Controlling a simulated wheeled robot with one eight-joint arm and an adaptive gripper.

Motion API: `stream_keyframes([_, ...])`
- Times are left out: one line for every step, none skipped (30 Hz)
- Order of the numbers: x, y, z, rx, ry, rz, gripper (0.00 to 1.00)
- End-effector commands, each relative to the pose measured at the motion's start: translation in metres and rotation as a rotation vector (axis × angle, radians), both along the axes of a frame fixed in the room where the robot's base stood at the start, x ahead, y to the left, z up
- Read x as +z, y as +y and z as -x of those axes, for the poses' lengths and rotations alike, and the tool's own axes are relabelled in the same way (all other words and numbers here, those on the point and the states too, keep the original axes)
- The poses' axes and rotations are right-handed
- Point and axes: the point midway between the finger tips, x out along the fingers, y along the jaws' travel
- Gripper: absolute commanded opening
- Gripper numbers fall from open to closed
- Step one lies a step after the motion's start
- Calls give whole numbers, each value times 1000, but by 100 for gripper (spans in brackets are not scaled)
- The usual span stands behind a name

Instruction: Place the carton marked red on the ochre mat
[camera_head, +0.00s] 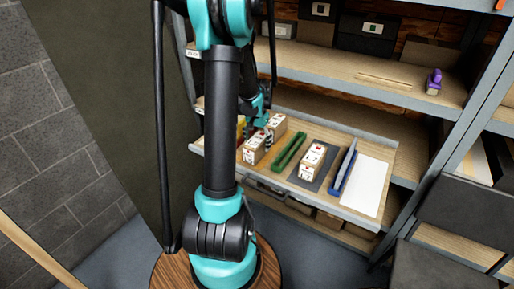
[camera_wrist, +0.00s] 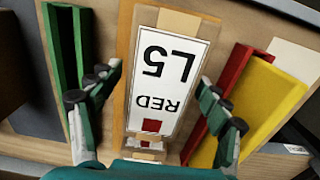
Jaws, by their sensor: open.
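The carton marked RED L5 (camera_wrist: 168,75) lies flat in the wrist view, its label upside down with a red square. My gripper (camera_wrist: 157,92) is open, one finger on each side of the carton and apart from it. In the head view my gripper (camera_head: 258,132) is low over the left part of the pulled-out shelf, by two cartons, a nearer one (camera_head: 253,153) and a farther one (camera_head: 277,123). I cannot read their labels there.
A green divider (camera_head: 288,152) stands right of the two cartons. Beyond it, another carton (camera_head: 312,160) stands on a dark grey mat (camera_head: 303,182). A blue divider (camera_head: 344,168) and an empty white mat (camera_head: 366,185) follow. An upper shelf (camera_head: 345,72) overhangs behind.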

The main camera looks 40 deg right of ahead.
Motion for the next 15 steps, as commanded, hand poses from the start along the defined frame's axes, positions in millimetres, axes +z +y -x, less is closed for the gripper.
stream_keyframes([10, 1, 1, 0, 0, 0, 77])
stream_keyframes([16, 1, 1, 0, 0, 0, 77])
stream_keyframes([24, 1, 0, 0, 0, 0, 77])
stream_keyframes([31, 1, 1, 0, 0, 0, 77])
stream_keyframes([37, 1, 1, 0, 0, 0, 77])
stream_keyframes([45, 1, 0, 0, 0, 0, 77])
stream_keyframes([50, 1, 1, 0, 0, 0, 77])
stream_keyframes([56, 0, 0, 0, 0, 0, 77])
stream_keyframes([63, 1, 0, 0, 0, 0, 77])
stream_keyframes([68, 1, 0, 0, 0, 0, 77])
stream_keyframes([72, 1, 1, 0, 0, 0, 77])
stream_keyframes([78, 0, 0, 0, 0, 0, 77])
stream_keyframes([81, 0, 0, 0, 0, 0, 77])
stream_keyframes([84, 0, 0, 0, 0, 0, 77])
stream_keyframes([88, 0, 0, 0, 0, 0, 77])
